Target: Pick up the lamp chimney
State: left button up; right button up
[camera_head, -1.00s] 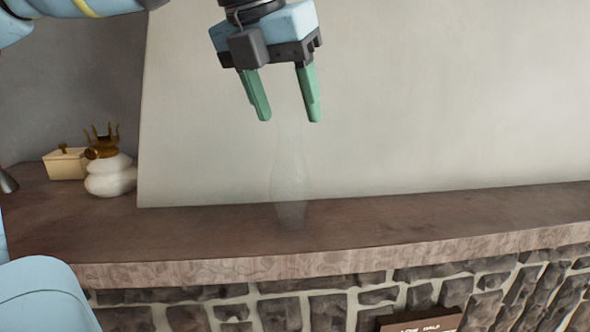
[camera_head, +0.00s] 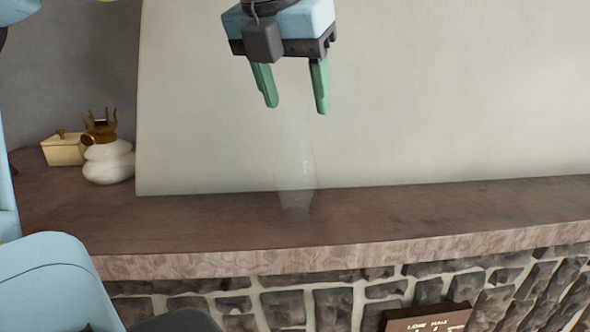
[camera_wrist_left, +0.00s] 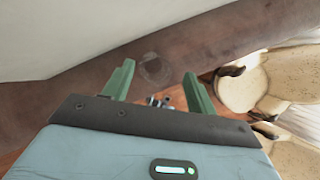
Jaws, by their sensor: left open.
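The lamp chimney (camera_head: 297,172) is clear glass, tall and bulged in the middle. It stands upright on the brown stone ledge (camera_head: 390,215) in the head view. My left gripper (camera_head: 296,110) is open and empty, pointing down above the chimney's top, with its green fingers to either side of the chimney's line. In the left wrist view the chimney (camera_wrist_left: 155,69) shows from above as a faint ring between and beyond the open fingers (camera_wrist_left: 158,78). Its thin upper rim is hard to make out. My right gripper is not in view.
A white lamp base with a brass burner (camera_head: 107,160) and a cream lidded box (camera_head: 62,149) stand on the ledge at the left. A pale wall (camera_head: 430,90) rises behind the chimney. A sign (camera_head: 425,318) is on the stonework below. Cream chairs (camera_wrist_left: 285,80) show in the wrist view.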

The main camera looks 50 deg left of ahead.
aim_at(295, 164)
pick_arm(q)
jog(key=x, duration=0.5)
jog(key=shift+s+a+p, duration=0.1)
jog(key=shift+s+p, duration=0.05)
jog(key=shift+p, duration=0.2)
jog(key=shift+c, duration=0.3)
grip_shut()
